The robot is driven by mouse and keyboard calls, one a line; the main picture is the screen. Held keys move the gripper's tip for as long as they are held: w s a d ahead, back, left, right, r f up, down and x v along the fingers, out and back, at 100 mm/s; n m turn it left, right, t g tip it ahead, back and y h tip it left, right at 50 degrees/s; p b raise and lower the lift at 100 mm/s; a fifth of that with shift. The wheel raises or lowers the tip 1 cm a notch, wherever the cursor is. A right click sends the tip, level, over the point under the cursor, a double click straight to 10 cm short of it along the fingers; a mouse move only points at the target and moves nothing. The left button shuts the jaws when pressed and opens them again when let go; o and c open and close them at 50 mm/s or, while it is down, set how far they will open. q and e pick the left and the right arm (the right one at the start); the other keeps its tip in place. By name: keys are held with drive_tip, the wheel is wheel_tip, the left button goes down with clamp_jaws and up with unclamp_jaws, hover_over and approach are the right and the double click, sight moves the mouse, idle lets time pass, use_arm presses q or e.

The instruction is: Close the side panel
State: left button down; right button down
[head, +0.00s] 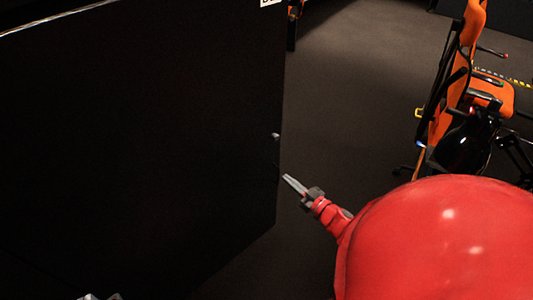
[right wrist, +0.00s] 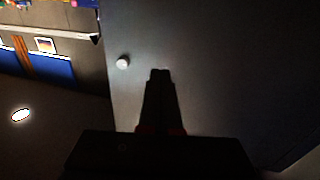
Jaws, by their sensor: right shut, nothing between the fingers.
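The side panel (head: 140,130) is a large black flat board filling the left of the head view. It carries a small light knob (head: 275,136) near its right edge. The panel also shows as a grey surface in the right wrist view (right wrist: 225,70), with the round pale knob (right wrist: 123,62) left of my fingers. My right gripper (head: 286,178) is shut and empty, its tips close to the panel's right edge, below the knob. I cannot tell whether they touch. A small grey tip, perhaps my left gripper (head: 100,297), barely shows at the bottom edge.
Dark floor (head: 340,90) lies open right of the panel. An orange and black machine (head: 460,110) stands at the right. A white label (head: 270,2) is at the panel's top right corner. The right wrist view shows a blue-panelled wall (right wrist: 55,70).

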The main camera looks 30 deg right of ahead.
drive_tip(key=d, duration=0.2)
drive_tip(key=b, duration=0.5)
approach(261, 151)
drive_tip(key=w, duration=0.2)
drive_tip(key=w+a, duration=0.1)
drive_tip(key=w, duration=0.2)
drive_tip(key=shift+f, duration=0.15)
drive_tip(key=shift+w+a+b, duration=0.1)
drive_tip(key=shift+w+b, duration=0.35)
drive_tip(key=shift+w, duration=0.4)
drive_tip(key=shift+r, duration=0.2)
